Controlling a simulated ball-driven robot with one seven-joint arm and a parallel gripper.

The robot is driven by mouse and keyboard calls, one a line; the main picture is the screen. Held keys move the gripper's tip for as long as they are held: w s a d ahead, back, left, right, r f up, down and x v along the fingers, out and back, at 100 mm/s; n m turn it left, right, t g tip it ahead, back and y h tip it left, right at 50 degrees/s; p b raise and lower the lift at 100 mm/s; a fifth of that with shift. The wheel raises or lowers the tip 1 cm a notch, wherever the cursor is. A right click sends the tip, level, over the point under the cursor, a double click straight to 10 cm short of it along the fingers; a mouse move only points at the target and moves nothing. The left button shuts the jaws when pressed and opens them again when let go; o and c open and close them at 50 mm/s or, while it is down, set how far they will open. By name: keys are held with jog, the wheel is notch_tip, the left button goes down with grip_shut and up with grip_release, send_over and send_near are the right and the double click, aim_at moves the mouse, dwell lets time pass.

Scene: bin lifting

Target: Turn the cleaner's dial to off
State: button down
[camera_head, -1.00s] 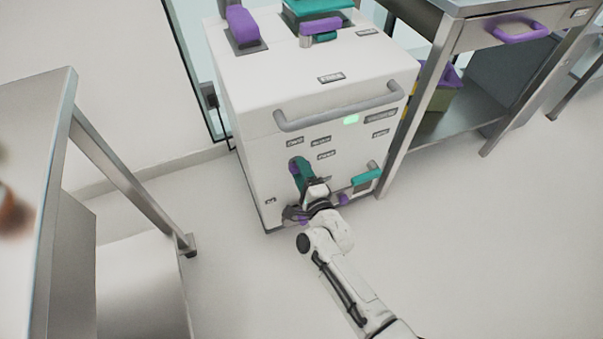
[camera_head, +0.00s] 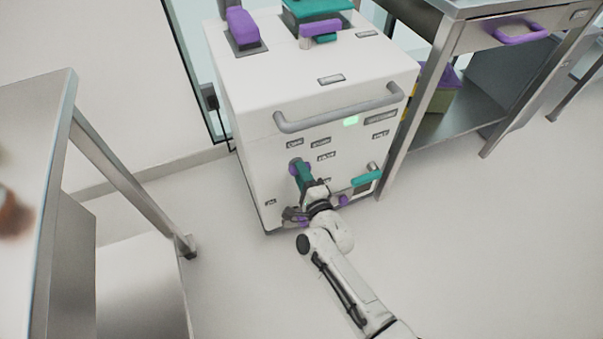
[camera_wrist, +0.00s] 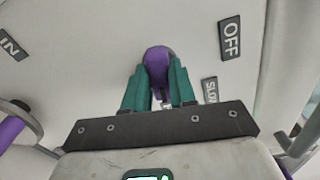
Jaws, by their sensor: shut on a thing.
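The cleaner (camera_head: 245,110) is a white boxy machine standing on the floor, with a grey bar handle across its front. Its purple dial (camera_wrist: 157,58) is on the front panel, between my two teal fingers in the wrist view. My gripper (camera_wrist: 158,76) is shut on the dial; it also shows at the lower front of the cleaner in the head view (camera_head: 297,169). The fingers and wrist hide much of the dial and its pointer. An OFF label (camera_wrist: 231,38) lies up and right of the dial, with a SLOW label (camera_wrist: 210,90), partly hidden, below it.
A teal lever (camera_head: 366,178) sticks out right of my gripper. An IN label (camera_wrist: 11,44) and a purple part (camera_wrist: 10,130) are at the left of the wrist view. Steel tables stand left (camera_head: 52,150) and right (camera_head: 437,60); the floor in front is clear.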

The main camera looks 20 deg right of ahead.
jog(key=shift+n, duration=0.3)
jog(key=n+p, duration=0.3)
jog(key=n, duration=1.6)
jog(key=shift+p, duration=0.3)
jog(key=shift+f+n, duration=0.1)
jog(key=shift+n, duration=0.2)
jog(key=c, duration=0.9)
grip_release()
jog(key=shift+s, duration=0.1)
jog(key=s+p, duration=0.3)
jog(key=s, duration=0.7)
jog(key=shift+s+p, duration=0.3)
jog(key=shift+p, duration=0.1)
